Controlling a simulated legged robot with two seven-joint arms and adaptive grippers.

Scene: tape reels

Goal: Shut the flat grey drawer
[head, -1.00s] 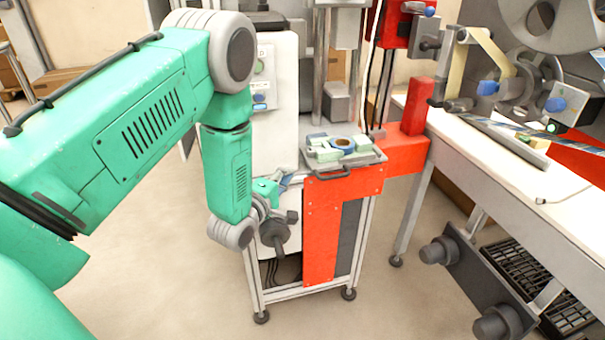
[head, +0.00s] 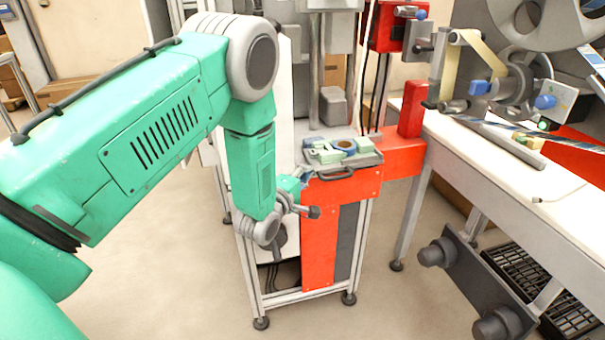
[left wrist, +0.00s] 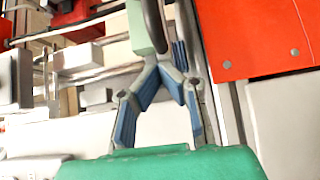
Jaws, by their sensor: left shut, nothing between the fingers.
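The flat grey drawer (head: 368,161) stands out at the top of the red-fronted stand, with a dark handle (head: 333,175) on its front edge. My left gripper (head: 304,176) is at the drawer's front left corner, partly hidden behind my own wrist. Its blue-padded fingers (left wrist: 158,67) show in the left wrist view, shut and empty. I cannot tell whether they touch the drawer. My right gripper is not in view.
The red front panel (head: 318,235) of the stand is below the drawer. A red bracket (head: 404,157) joins it to a white bench (head: 500,165) with reel machinery on the right. Grey posts rise behind the drawer. The floor in front is clear.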

